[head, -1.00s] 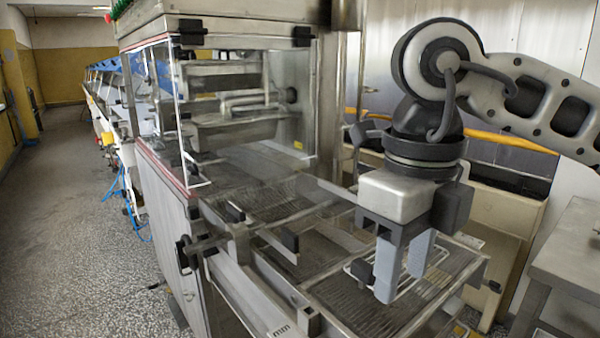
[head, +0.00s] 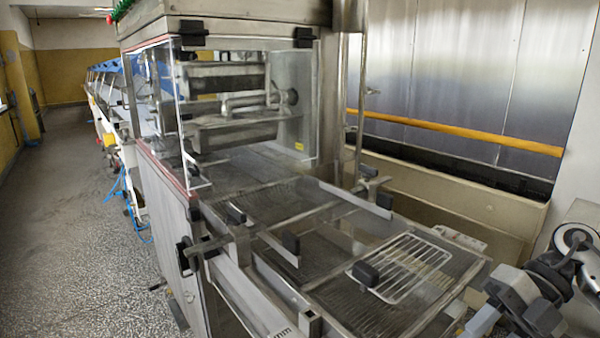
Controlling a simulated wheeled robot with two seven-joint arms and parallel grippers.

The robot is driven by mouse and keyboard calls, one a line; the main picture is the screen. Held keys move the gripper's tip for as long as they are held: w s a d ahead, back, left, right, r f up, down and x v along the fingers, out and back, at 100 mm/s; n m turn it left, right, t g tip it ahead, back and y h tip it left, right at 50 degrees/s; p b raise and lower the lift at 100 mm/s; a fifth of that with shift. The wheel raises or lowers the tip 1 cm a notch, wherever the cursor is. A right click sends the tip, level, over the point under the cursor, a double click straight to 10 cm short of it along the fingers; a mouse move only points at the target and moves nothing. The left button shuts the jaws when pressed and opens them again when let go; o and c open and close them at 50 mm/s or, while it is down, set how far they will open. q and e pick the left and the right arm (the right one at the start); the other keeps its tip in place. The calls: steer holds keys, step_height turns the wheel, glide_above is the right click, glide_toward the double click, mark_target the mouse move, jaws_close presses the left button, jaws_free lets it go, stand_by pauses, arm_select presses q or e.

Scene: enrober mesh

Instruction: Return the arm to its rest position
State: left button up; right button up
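My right arm shows at the lower right edge, with its gripper (head: 484,318) low beside the front end of the enrober (head: 330,262). The gripper is partly cut off by the bottom of the picture and its fingers are only partly seen, so I cannot tell whether it is open or shut. It is apart from the white wire rack (head: 410,262), which lies flat on the mesh belt (head: 375,312) at the enrober's front end. My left gripper does not show.
A clear-sided housing (head: 240,110) stands over the rear of the enrober. Black knobs (head: 384,200) and metal side rails stick up around the belt. A yellow rail (head: 460,132) runs along the back wall. The floor at left (head: 70,240) is free.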

steer(key=s+d+f+m+t+y, duration=0.1)
steer(key=s+d+f+m, duration=0.3)
steer(key=d+f, duration=0.3)
steer(key=w+d+r+m+t+y, duration=0.3)
steer(key=w+r+m+t, duration=0.5)
steer(key=w+r+t, duration=0.85)
steer(key=w+d+f+m+t+h, duration=0.1)
steer(key=w+d+m+t+h, duration=0.2)
steer(key=d+m+h, duration=0.3)
steer(key=w+d+m+t+h, duration=0.3)
steer(key=d+m+t+h, duration=0.15)
steer(key=d+h, duration=0.25)
steer(key=s+d+f+m+g+h, duration=0.1)
steer(key=d+f+m+g+h, duration=0.4)
steer(key=d+f+m+h, duration=0.15)
steer(key=s+a+f+g+y, duration=0.25)
steer(key=s+a+f, duration=0.25)
steer(key=a+f, duration=0.5)
steer(key=s+a+f+g+y, duration=0.1)
steer(key=s+a+f+y, duration=0.3)
steer(key=a+f, duration=0.7)
steer(key=s+a+f+m+g+y, duration=0.2)
steer(key=s+a+f, duration=0.1)
steer(key=s+a, duration=1.4)
steer(key=shift+s+a+f+m, duration=0.2)
steer(key=shift+s+a+m, duration=0.2)
steer(key=shift+a, duration=0.85)
